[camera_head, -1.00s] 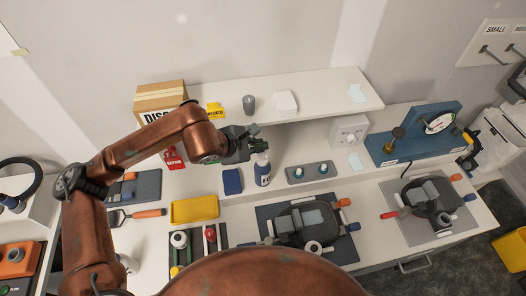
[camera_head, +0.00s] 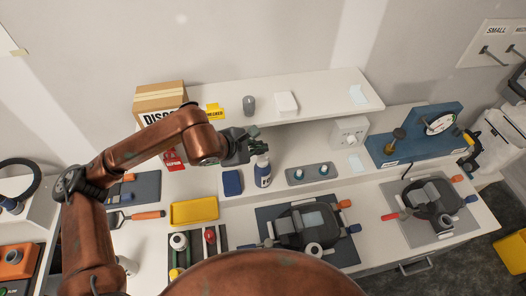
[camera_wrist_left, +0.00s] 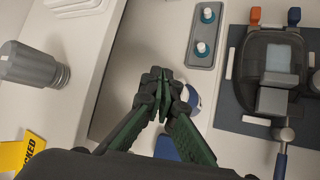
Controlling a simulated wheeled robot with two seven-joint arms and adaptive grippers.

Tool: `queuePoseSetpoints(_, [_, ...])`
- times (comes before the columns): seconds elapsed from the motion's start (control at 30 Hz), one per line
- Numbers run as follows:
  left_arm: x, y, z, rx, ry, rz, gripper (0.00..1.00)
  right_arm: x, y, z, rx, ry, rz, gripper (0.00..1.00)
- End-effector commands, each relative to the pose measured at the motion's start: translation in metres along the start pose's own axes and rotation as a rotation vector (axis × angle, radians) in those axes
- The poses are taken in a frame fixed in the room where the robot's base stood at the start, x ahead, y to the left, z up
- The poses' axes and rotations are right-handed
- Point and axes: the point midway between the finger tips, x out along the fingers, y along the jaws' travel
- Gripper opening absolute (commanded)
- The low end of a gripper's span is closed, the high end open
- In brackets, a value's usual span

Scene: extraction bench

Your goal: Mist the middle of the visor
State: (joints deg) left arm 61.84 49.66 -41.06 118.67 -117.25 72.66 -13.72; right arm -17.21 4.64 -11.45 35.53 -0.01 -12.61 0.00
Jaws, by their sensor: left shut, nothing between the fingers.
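A spray bottle (camera_head: 263,175), white with a blue band, stands upright on the bench. In the left wrist view it is mostly hidden behind my fingers. My left gripper (camera_head: 260,142) is shut and empty, just above and behind the bottle's top; its closed fingertips show in the left wrist view (camera_wrist_left: 163,82). I cannot tell whether they touch the bottle. A dark mask (camera_head: 290,229) with a pale grey visor (camera_head: 312,220) lies on a dark mat; the visor also shows in the left wrist view (camera_wrist_left: 282,58). A second mask (camera_head: 413,190) lies farther right. My right gripper is out of view.
A raised shelf (camera_head: 320,92) behind the gripper holds a grey cylinder (camera_head: 249,104) and a white block (camera_head: 286,102). A blue block (camera_head: 232,182), yellow tray (camera_head: 194,211) and grey tray with two small bottles (camera_head: 300,178) are near the bottle.

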Motion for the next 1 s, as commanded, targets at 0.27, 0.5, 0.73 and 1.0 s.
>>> queuePoseSetpoints(0.27, [0.0021,-0.0015,-0.0016,0.0,0.0,0.0,0.0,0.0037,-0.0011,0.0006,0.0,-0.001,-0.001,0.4])
queuePoseSetpoints(0.5, [0.0037,-0.0027,-0.0028,0.0,0.0,0.0,0.0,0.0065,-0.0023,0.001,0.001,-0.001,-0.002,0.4])
queuePoseSetpoints(0.73, [0.0047,-0.0036,-0.0037,0.0,0.001,0.0,0.0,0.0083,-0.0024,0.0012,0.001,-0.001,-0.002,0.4])
queuePoseSetpoints(1.0, [0.001,-0.0005,-0.001,0.0,0.001,0.0,0.0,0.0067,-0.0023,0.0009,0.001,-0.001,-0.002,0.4])
